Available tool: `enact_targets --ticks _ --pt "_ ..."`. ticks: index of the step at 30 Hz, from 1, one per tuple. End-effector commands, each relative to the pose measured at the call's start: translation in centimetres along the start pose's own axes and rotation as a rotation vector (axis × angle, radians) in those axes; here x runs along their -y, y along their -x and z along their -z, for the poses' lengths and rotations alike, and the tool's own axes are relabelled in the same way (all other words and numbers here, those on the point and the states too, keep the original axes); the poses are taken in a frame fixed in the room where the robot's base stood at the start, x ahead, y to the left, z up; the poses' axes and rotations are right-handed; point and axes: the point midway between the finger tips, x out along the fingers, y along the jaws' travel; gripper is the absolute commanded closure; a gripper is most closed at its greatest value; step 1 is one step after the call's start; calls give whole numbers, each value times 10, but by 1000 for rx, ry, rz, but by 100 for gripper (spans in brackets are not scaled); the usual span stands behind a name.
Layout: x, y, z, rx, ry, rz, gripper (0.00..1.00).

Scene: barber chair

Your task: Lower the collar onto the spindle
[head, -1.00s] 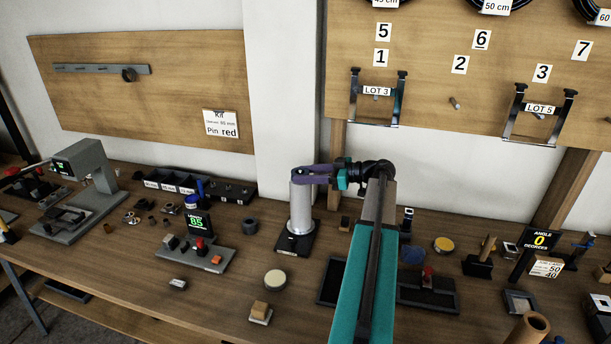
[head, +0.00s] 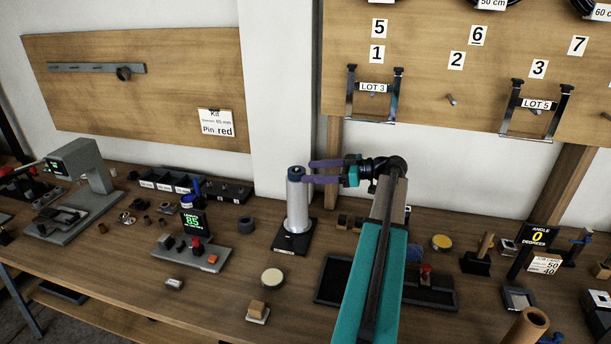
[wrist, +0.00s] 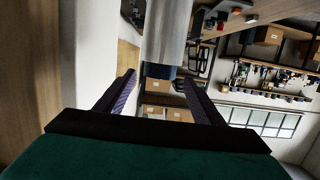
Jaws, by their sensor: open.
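The spindle (head: 298,208) is an upright silver cylinder on a black base, left of my arm in the head view. A dark ring-like piece, apparently the collar (head: 296,173), sits at its top; its exact seating is too small to tell. My gripper (head: 309,172) is open and empty, its two purple fingers pointing left, with tips just right of the spindle top. In the wrist view, the silver spindle (wrist: 166,35) shows beyond the finger tips, with a dark end, apparently the collar (wrist: 161,72), between my fingers (wrist: 158,77) in the picture.
A control box with a green 85 display (head: 193,224) stands left of the spindle. A dark cylinder (head: 246,225) and a pale round disc (head: 272,277) lie nearby. A black tray (head: 335,281) lies under my arm.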

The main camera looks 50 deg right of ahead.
Motion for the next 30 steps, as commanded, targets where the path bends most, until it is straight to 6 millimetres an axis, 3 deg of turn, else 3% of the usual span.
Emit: enact_targets --ticks 15,21,30 --pt "-1 80 -2 0 0 -1 38" --pt "0 94 0 0 0 0 38" --pt "0 96 0 0 0 1 38"
